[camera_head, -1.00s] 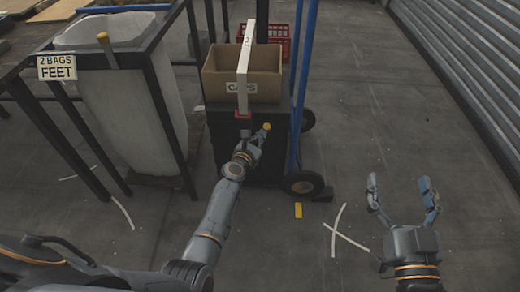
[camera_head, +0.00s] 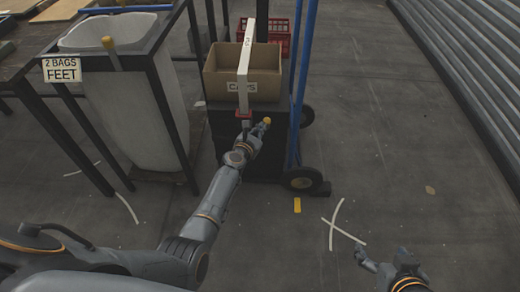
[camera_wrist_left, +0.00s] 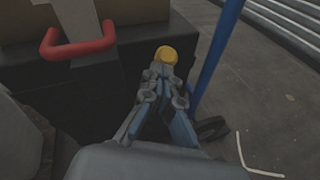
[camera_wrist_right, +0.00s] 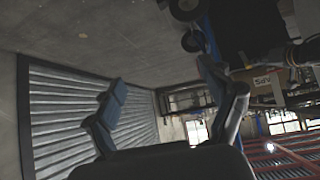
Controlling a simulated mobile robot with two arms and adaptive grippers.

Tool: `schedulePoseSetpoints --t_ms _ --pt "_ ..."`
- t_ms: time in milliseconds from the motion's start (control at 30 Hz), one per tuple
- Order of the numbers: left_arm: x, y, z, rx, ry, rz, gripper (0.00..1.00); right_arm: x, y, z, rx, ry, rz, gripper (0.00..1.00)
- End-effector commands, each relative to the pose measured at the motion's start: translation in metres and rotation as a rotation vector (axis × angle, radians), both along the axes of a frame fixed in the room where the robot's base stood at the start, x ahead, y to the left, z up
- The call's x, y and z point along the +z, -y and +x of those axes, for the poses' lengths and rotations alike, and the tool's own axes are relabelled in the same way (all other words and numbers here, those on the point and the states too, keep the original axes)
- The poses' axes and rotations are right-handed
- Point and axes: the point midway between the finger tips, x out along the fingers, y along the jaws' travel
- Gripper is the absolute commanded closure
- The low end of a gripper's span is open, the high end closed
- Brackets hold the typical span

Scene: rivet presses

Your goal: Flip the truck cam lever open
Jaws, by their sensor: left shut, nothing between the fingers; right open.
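A blue hand truck (camera_head: 301,70) carries black crates (camera_head: 226,143) and an open cardboard box (camera_head: 275,85). A pale strap (camera_head: 246,60) runs over the box down to a red handle-like buckle (camera_wrist_left: 78,42). A yellow round knob (camera_head: 266,120) shows at the crate front; in the left wrist view the knob (camera_wrist_left: 166,55) sits just beyond my fingertips. Whether it belongs to the cam lever I cannot tell. My left gripper (camera_wrist_left: 160,74) is shut and empty, close against or touching the knob. My right gripper (camera_wrist_right: 162,78) is open and empty, low at the right in the head view.
A bag stand (camera_head: 153,60) with a "2 BAGS FEET" sign stands to the left. A red crate (camera_head: 270,38) is behind the box. The truck's wheel (camera_head: 302,179) rests on the floor. Open floor lies at right, before a corrugated shutter (camera_head: 470,70).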

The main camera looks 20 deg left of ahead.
Motion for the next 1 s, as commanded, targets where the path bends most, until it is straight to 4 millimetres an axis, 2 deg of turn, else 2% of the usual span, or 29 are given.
schedulePoseSetpoints --t_ms 500,1000 --pt "0.017 -0.006 0.02 0.001 0.001 -0.001 1.0 -0.017 0.011 -0.031 -0.014 -0.173 -0.038 0.18" --pt "0.023 -0.009 0.033 0.0 0.0 -0.001 1.0 -0.019 0.012 -0.035 -0.015 -0.191 -0.041 0.18"
